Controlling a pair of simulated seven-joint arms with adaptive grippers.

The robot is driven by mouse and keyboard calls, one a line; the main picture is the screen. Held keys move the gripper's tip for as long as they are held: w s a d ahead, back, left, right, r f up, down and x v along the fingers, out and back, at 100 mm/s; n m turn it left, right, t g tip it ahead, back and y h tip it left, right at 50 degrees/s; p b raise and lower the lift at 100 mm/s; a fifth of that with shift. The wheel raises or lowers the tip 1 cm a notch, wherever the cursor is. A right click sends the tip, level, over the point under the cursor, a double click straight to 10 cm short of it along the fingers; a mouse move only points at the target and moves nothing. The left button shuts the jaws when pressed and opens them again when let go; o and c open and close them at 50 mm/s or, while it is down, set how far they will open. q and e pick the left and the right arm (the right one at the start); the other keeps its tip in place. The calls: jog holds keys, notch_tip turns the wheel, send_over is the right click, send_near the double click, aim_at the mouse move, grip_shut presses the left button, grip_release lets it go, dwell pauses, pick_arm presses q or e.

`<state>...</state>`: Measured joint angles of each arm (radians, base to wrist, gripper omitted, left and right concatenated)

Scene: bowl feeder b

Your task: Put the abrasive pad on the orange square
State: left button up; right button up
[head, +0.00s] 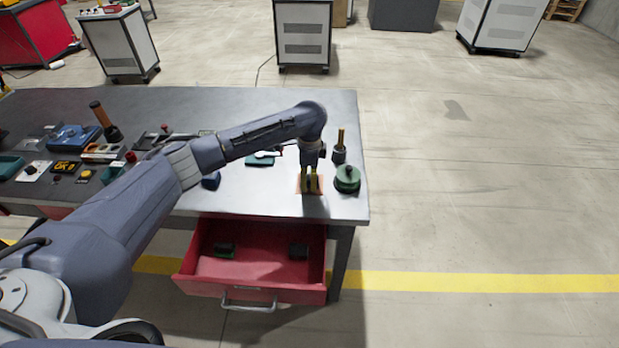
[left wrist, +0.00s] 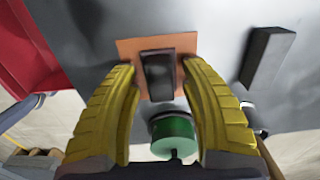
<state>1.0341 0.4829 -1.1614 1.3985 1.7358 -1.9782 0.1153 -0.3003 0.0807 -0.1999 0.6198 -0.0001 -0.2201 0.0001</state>
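The abrasive pad (left wrist: 158,75) looks like a dark rectangular block. In the left wrist view it lies on the orange square (left wrist: 127,50), inside its edges. In the head view the orange square (head: 301,190) is near the front right corner of the table, and my gripper mostly hides the pad. My left gripper (head: 311,184) points down over the square. Its yellow fingers (left wrist: 160,78) are open on either side of the pad, with gaps showing between them and it. My right gripper is not in view.
A green round object (head: 347,178) stands close to the right of the square. A dark post with a yellow handle (head: 339,152) stands behind it. The open red drawer (head: 240,278) juts out in front, holding small dark items. Several tools crowd the table's left.

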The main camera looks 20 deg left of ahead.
pick_arm(q)
notch_tip(320, 180, up, 12)
jog(key=shift+r, duration=0.15)
dwell(0.7)
jog(key=shift+w, duration=0.1)
